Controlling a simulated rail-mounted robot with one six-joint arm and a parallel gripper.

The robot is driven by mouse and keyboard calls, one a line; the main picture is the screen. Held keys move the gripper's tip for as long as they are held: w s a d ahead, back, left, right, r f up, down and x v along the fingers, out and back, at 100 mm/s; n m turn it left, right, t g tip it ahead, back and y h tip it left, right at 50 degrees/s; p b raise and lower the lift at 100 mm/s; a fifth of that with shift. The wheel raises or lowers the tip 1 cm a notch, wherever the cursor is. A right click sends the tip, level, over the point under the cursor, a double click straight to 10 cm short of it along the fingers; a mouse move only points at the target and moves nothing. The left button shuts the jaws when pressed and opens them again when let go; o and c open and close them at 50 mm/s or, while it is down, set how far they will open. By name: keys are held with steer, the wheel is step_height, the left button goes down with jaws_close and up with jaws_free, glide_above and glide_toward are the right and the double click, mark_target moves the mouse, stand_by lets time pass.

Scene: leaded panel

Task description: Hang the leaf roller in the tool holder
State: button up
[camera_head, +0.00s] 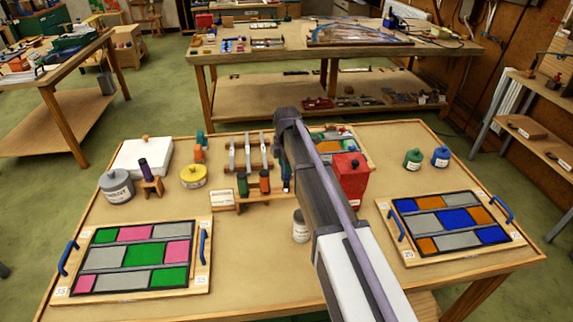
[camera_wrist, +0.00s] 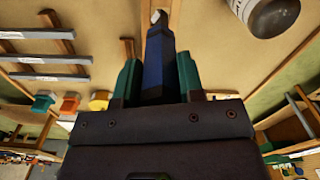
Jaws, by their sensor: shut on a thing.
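My gripper (camera_wrist: 158,75) is shut on a dark blue tool with a pale tip, which I take as the leaf roller (camera_wrist: 156,62). The teal fingers stand on both sides of it in the wrist view. In the head view my arm hides most of the gripper (camera_head: 286,170) and tool. The wooden tool holder (camera_head: 256,199) stands near the table's middle, just left of my gripper, with a green handle (camera_head: 242,184) and an orange handle (camera_head: 264,181) in it. Its right part is hidden by my arm. In the wrist view, green, orange and yellow handles (camera_wrist: 70,102) show at the left.
A rack of grey bars (camera_head: 247,153) stands behind the holder. A red box (camera_head: 349,178) is right of my arm, and a white jar (camera_head: 300,226) stands in front. Glass panels lie at left (camera_head: 207,267) and right (camera_head: 400,238).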

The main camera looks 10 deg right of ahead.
step_height(320, 180, down, 4)
steer(key=b, duration=0.3)
steer(key=shift+f, duration=0.2)
steer(key=o, duration=1)
steer(key=shift+r, duration=0.15)
